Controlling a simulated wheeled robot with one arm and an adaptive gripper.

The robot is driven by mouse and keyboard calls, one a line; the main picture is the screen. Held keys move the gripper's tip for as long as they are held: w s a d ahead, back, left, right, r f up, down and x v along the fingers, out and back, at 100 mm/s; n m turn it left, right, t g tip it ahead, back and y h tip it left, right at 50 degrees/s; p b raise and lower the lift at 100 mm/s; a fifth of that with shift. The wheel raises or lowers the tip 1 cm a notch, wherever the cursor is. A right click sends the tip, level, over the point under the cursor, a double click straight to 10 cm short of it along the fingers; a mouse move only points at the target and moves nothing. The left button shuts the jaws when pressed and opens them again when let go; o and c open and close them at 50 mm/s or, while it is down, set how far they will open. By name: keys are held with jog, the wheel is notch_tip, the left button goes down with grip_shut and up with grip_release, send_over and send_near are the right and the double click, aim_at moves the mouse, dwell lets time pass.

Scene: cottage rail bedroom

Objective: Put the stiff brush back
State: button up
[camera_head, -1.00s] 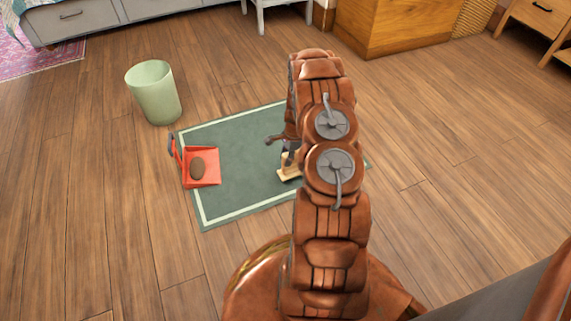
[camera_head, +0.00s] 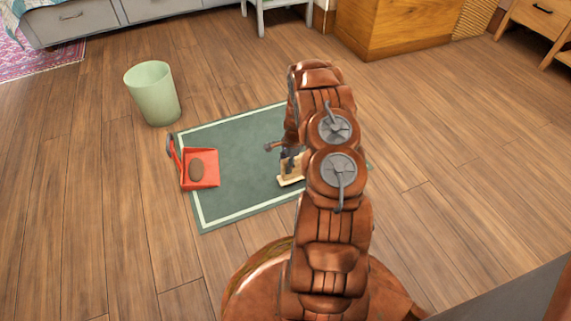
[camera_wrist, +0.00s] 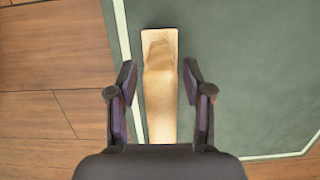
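A pale wooden piece, which looks like the stiff brush (camera_wrist: 160,105), lies on the green mat. It is long and narrow, with a raised, shaped middle. In the head view its near end (camera_head: 288,182) shows beside my arm, and the rest is hidden. My gripper (camera_wrist: 160,70) is open above it. In the wrist view one finger is on each side of the wood, with a gap on both sides. My gripper (camera_head: 287,156) is partly hidden behind my arm in the head view.
A red dustpan (camera_head: 212,170) with a brown oval thing (camera_head: 197,170) in it sits at the left edge of the green mat (camera_head: 240,150). A pale green bin (camera_head: 152,95) stands beyond it. Wooden furniture (camera_head: 400,30) is at the back. The floor at right is clear.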

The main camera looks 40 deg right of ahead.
dwell(0.4)
notch_tip(320, 180, up, 12)
jog(key=d+p, duration=0.2)
jog(key=p, duration=0.2)
jog(key=s+a+r+n+g, duration=0.1)
jog(key=s+a+r+n, duration=0.25)
jog(key=a+r, duration=0.45)
jog(key=s+a+r+n+g, duration=0.1)
jog(key=s+a+r+n, duration=0.1)
jog(key=a+r+n, duration=0.35)
jog(key=s+a+r+n, duration=0.2)
jog(key=a+r, duration=0.7)
jog(key=a, duration=0.1)
jog(key=s+a+r+n, duration=0.3)
jog(key=s+a, duration=0.1)
jog(key=s, duration=0.4)
jog(key=s+a+r+n+g+h, duration=0.1)
jog(key=s+a+r+n, duration=0.2)
jog(key=s, duration=0.5)
jog(key=s+a+r+n+g+h, duration=0.1)
jog(key=s+a+r+n, duration=0.2)
jog(key=s+a+n, duration=0.2)
jog(key=s, duration=0.3)
jog(key=shift+a+r, duration=0.2)
jog(key=shift+a, duration=0.1)
